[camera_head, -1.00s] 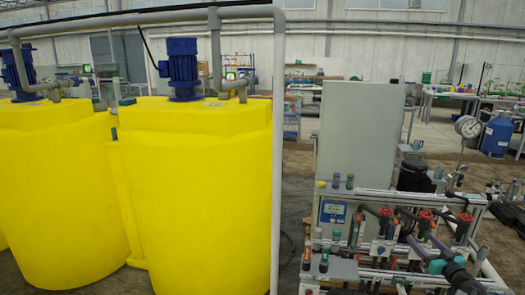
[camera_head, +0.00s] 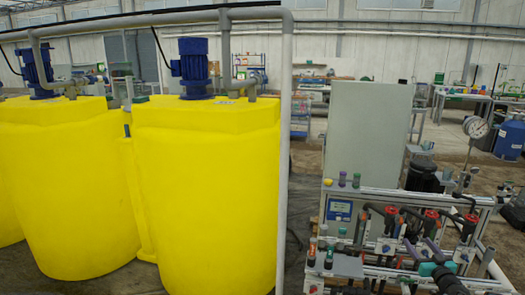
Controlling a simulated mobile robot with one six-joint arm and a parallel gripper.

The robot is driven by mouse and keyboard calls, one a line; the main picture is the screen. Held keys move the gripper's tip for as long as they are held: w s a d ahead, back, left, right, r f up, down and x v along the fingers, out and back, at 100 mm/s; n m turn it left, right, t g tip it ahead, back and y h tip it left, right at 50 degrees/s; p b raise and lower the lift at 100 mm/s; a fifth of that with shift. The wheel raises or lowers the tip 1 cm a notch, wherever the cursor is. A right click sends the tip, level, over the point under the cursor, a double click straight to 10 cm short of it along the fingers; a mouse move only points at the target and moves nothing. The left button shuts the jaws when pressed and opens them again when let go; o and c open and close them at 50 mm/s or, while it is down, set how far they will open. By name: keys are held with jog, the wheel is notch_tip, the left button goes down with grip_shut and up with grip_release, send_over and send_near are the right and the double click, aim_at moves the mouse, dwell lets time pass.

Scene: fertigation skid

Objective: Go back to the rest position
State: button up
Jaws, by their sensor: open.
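A round pressure gauge (camera_head: 475,127) stands on a thin pipe at the skid's right.
Two large yellow tanks (camera_head: 205,190) fill the left, each topped by a blue motor (camera_head: 193,68); a third shows at the left edge. A grey upright pipe (camera_head: 285,150) stands beside them. A blue vessel (camera_head: 509,138) and work tables (camera_head: 460,97) are farther back.

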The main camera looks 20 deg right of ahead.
jog(key=w+a+f+m+g+h, duration=0.2)
jog(key=w+a+f+m+g, duration=0.15)
jog(key=w+a+f, duration=0.8)
jog(key=s+a+f+n+g+y, duration=0.25)
jog(key=a+f+g, duration=0.45)
jog(key=a+f, duration=1.4)
jog(key=s+a+f+n+g+y, duration=0.1)
jog(key=s+a+f+g+y, duration=0.2)
jog(key=a, duration=0.5)
jog(key=s+a+f+g, duration=0.1)
jog(key=s+a+f, duration=0.1)
jog(key=s+a, duration=0.5)
jog(key=s+a+f+n+g+y, duration=0.1)
jog(key=s+a+f+g+y, duration=0.15)
jog(key=a, duration=0.65)
jog(key=s+a+n+g+y, duration=0.1)
jog(key=s+a+n+g, duration=0.3)
jog(key=s+a, duration=1.2)
jog(key=shift+s+a+r+g, duration=0.2)
jog(key=shift+s+g, duration=0.4)
jog(key=shift+s, duration=0.5)
